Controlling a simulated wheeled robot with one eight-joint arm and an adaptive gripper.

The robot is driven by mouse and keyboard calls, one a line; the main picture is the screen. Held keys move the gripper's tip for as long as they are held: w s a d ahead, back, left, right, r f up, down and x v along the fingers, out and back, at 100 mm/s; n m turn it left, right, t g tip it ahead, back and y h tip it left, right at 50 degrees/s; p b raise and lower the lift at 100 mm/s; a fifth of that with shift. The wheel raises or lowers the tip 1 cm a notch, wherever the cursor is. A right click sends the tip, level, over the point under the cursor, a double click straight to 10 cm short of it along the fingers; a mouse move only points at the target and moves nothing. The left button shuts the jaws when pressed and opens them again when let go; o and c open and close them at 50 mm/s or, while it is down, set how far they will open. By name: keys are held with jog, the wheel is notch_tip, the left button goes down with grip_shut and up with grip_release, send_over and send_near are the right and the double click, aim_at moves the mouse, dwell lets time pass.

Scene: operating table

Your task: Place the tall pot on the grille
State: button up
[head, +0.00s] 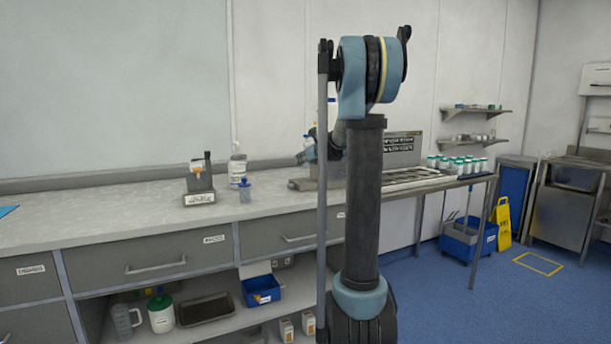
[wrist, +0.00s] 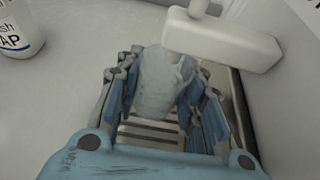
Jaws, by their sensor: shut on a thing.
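The tall pot (wrist: 158,92) looks whitish and translucent in the wrist view. It stands between the blue fingers of my gripper (wrist: 162,68), which are shut on it. The grille (wrist: 150,137) shows as pale metal slats with dark gaps below the pot. I cannot tell whether the pot touches the slats or is just above them. In the head view my arm hides the pot and most of my gripper. Metal slats of the grille (head: 408,179) show to the right of my arm, at the counter's right end.
A white block-shaped thing (wrist: 225,42) is close beyond the pot. A labelled white bottle (wrist: 20,30) stands at left. In the head view, several green-capped jars (head: 458,165) stand right of the grille. The counter (head: 100,215) is mostly clear at left.

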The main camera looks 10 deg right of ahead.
jog(key=shift+f, duration=2.4)
jog(key=shift+d+f, duration=0.15)
jog(key=shift+f, duration=0.3)
jog(key=o, duration=1.1)
jog(key=shift+c, duration=0.2)
jog(key=shift+s+r, duration=0.1)
jog(key=v, duration=1.1)
jog(key=shift+s, duration=0.4)
